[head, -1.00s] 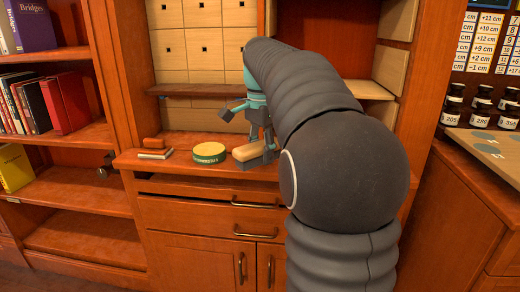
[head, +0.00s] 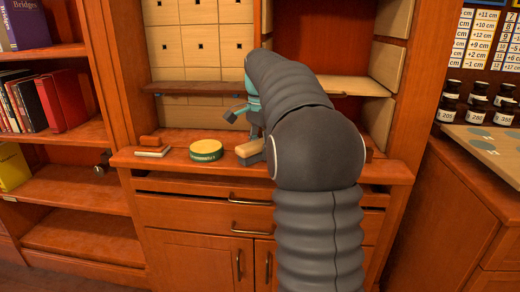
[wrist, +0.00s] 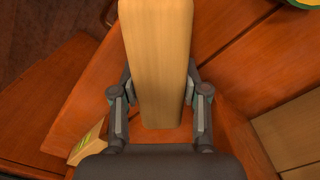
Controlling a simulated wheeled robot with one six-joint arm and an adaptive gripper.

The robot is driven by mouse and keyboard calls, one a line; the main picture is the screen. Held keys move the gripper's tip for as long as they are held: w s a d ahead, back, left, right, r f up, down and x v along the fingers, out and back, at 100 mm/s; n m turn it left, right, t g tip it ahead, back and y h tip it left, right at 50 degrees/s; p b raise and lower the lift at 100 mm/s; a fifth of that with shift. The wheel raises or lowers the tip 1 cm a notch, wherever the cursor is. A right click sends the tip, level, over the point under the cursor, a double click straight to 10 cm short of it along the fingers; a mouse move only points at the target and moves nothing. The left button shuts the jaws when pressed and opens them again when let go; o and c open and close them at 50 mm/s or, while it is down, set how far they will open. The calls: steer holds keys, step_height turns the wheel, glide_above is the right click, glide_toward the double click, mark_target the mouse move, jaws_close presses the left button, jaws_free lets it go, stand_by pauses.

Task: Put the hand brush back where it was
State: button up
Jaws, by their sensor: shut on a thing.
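I cannot tell whether the brush touches the counter.
A green and yellow tin (head: 206,150) stands left of the brush on the wooden counter (head: 185,170). A dark shelf (head: 195,89) runs above. Drawers with handles are below.

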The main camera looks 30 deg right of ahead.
mark_target(260, 142)
steer(key=shift+f, duration=0.1)
steer(key=o, duration=1.2)
step_height(260, 142, up, 12)
steer(key=shift+f+p, duration=0.1)
steer(key=shift+p, duration=1.15)
steer(key=shift+r, duration=0.2)
steer(key=shift+a, duration=0.1)
